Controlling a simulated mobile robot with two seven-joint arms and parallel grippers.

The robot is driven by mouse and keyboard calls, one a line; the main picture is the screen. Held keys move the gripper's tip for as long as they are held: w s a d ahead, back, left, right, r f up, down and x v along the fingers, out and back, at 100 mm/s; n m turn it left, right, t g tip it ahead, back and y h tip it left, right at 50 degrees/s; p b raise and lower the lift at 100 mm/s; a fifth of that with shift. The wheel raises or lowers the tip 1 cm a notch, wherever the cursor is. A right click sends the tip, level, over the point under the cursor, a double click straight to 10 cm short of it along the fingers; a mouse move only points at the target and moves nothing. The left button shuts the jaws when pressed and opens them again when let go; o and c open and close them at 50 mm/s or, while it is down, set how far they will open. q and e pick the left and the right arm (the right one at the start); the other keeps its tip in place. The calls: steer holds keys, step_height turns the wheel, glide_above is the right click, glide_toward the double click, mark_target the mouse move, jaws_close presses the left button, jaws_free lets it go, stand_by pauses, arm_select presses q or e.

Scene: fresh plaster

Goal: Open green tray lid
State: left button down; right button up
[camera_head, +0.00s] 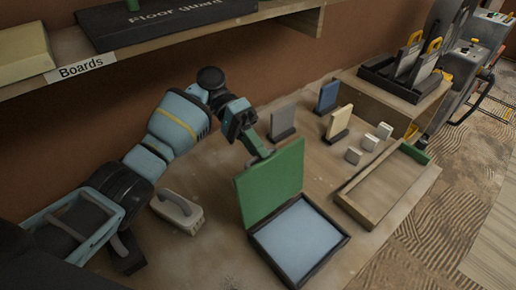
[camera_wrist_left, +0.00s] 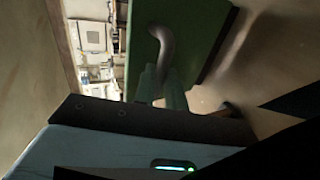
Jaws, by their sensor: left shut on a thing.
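The green tray lid (camera_head: 270,185) stands raised, tilted back, at the far left side of the dark-rimmed tray (camera_head: 335,245). The tray is open to view and shows a pale blue-grey inside. My left gripper (camera_head: 264,152) is at the lid's upper back edge, shut on its handle. In the left wrist view the lid (camera_wrist_left: 200,40) fills the upper middle. Its curved grey handle (camera_wrist_left: 164,45) runs down between the fingertips of my left gripper (camera_wrist_left: 162,84). My right gripper is not in view.
A grey-handled float (camera_head: 177,210) lies left of the lid. Upright grey (camera_head: 283,122), blue (camera_head: 328,96) and cream (camera_head: 339,122) blocks stand behind, with small pale cubes (camera_head: 370,142). A wooden frame tray (camera_head: 385,185) lies right. A shelf (camera_head: 170,45) overhangs the back.

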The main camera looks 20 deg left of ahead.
arm_select(q)
steer(key=shift+s+d+f, duration=0.15)
steer(key=shift+s+f, duration=0.1)
steer(key=shift+f, duration=0.6)
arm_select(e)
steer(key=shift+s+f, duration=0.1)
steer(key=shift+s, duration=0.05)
arm_select(q)
steer(key=c, duration=1.5)
jaws_free()
steer(key=shift+w+d+r, duration=0.1)
steer(key=shift+o, duration=0.2)
steer(key=shift+r, duration=0.15)
steer(key=shift+w+r, duration=0.1)
steer(key=shift+r, duration=0.05)
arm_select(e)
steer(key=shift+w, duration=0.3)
arm_select(q)
steer(key=b+v, duration=0.2)
steer(key=v, duration=0.5)
steer(key=shift+w+a, duration=0.25)
steer(key=shift+a, duration=0.05)
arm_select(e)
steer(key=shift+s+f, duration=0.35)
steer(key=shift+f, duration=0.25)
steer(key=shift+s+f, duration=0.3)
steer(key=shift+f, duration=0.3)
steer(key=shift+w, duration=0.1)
